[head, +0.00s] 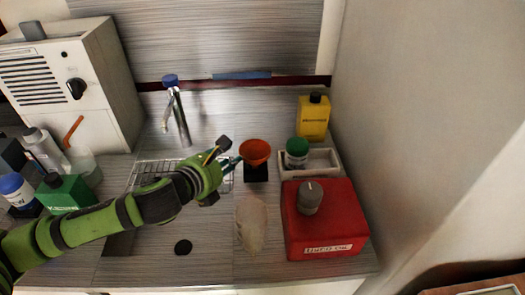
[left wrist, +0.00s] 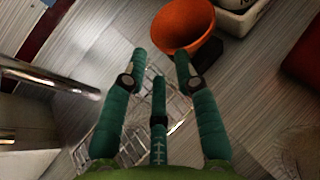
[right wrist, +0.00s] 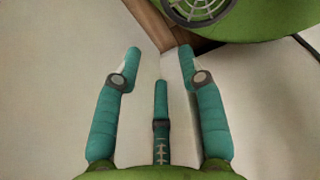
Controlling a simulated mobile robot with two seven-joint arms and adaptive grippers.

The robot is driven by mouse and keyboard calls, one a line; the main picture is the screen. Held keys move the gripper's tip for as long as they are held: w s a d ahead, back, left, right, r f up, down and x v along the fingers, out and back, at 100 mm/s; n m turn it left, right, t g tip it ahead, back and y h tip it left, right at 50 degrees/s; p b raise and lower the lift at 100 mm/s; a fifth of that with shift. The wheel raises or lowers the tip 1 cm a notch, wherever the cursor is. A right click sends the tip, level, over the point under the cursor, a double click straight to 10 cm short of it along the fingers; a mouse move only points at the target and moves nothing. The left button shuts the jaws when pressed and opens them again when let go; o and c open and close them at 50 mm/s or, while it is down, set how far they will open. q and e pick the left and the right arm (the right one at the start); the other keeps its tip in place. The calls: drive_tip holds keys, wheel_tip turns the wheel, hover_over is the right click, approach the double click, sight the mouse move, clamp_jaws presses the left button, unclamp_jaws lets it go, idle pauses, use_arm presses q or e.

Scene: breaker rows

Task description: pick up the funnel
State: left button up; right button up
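The orange funnel (head: 255,149) stands on or over a small black block (head: 256,174) on the counter, right of the sink; what lies under its cone is partly hidden. My left gripper (head: 233,160) is just left of the funnel with its fingers towards it. In the left wrist view the funnel (left wrist: 181,24) is beyond the spread green fingers (left wrist: 160,66), nearest the right one. Nothing is held between them; I cannot tell whether the right finger touches the funnel. My right gripper (right wrist: 162,62) is open and empty in the right wrist view and outside the head view.
Right of the funnel, a pale tray (head: 326,161) holds a green-lidded jar (head: 297,152). A red oil can (head: 335,222) stands in front of it, and a yellow bottle (head: 314,116) behind. A tap (head: 178,118) rises behind the sink. A pale cloth-like item (head: 251,222) lies in front.

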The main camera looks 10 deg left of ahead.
sight(255, 161)
use_arm(q)
drive_tip(key=p+x, duration=0.1)
drive_tip(key=x, duration=0.4)
drive_tip(key=shift+w, duration=0.45)
drive_tip(key=shift+w+f, duration=0.1)
drive_tip(key=shift+w, duration=0.1)
clamp_jaws()
use_arm(e)
drive_tip(key=shift+s+a+r, duration=0.5)
drive_tip(key=shift+a+r, duration=0.15)
